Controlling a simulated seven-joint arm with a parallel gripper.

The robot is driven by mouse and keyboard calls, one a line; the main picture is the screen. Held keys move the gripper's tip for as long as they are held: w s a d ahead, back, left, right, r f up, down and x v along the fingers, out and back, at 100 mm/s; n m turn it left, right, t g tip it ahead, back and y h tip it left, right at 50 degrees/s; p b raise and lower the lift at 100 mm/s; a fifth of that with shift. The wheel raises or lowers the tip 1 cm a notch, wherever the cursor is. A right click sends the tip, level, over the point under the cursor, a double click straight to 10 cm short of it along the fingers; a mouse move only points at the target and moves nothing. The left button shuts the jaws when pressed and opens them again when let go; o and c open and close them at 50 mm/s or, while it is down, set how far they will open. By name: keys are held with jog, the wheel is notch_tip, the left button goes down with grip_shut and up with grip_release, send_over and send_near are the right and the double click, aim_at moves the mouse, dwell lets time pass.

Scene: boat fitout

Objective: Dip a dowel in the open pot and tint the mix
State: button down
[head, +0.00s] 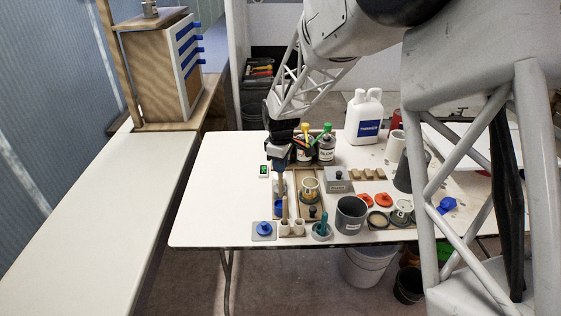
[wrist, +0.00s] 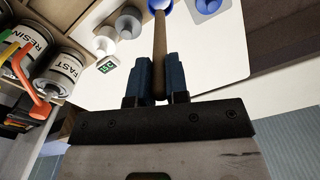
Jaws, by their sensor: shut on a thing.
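My gripper (head: 281,163) is shut on a brown wooden dowel (head: 285,200), which hangs down from the fingers. In the wrist view the dowel (wrist: 160,45) stands between the two blue fingers (wrist: 160,78).
The left of the white table (head: 220,190) is clear.

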send_over(280, 193)
jog(key=shift+w+d+f, duration=0.1)
jog(key=shift+w+f, duration=0.1)
jog(key=shift+f, duration=1.25)
jog(key=shift+w+f, duration=0.15)
jog(key=shift+f, duration=1.25)
jog(key=shift+r, duration=0.15)
jog(key=shift+r, duration=2)
jog(key=shift+r, duration=1.8)
